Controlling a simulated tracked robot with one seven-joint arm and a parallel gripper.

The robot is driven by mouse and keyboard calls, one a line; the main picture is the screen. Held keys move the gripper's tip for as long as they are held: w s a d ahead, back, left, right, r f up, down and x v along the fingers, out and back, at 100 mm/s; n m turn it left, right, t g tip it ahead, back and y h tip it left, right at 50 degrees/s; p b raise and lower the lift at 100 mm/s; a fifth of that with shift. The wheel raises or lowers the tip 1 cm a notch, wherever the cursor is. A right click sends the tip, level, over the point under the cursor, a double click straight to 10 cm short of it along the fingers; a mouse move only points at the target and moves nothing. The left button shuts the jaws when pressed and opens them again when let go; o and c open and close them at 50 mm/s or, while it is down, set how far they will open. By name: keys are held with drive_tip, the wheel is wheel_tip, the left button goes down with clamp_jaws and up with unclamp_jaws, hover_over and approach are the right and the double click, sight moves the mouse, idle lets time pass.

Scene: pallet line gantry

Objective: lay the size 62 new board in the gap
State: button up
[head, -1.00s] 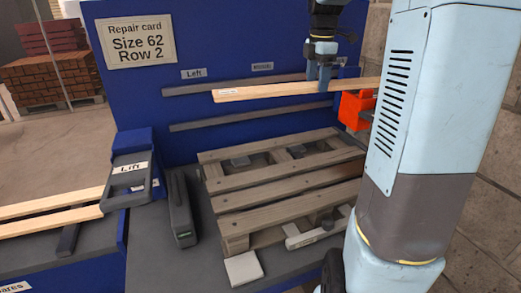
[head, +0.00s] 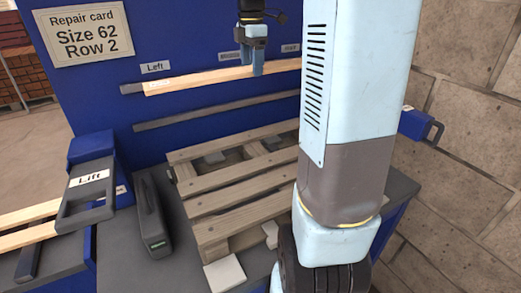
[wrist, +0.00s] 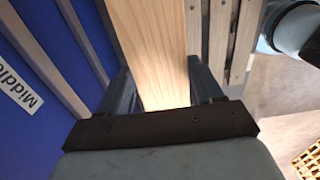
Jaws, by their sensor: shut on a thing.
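My gripper (head: 257,70) is shut on a long pale wooden board (head: 195,80), held level above the far side of the pallet, in front of the blue back panel. In the wrist view, the board (wrist: 150,40) runs between the two fingers (wrist: 162,88). The print at its left end is too small to read. The grey-brown pallet (head: 225,201) lies on the bench with slats across it. An open gap (head: 240,155) shows between its far slats, with grey blocks below. My arm hides the pallet's right part.
A repair card (head: 84,44) reads "Size 62 Row 2". Two dark rails (head: 215,111) cross the panel (head: 100,100). Pale boards (head: 30,225) lie far left. A stone wall is right.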

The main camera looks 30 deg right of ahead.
sight(253, 151)
wheel_tip(253, 151, down, 28)
idle(0.8)
drive_tip(key=o, duration=1.2)
drive_tip(key=shift+f, duration=0.1)
drive_tip(key=shift+o, duration=0.2)
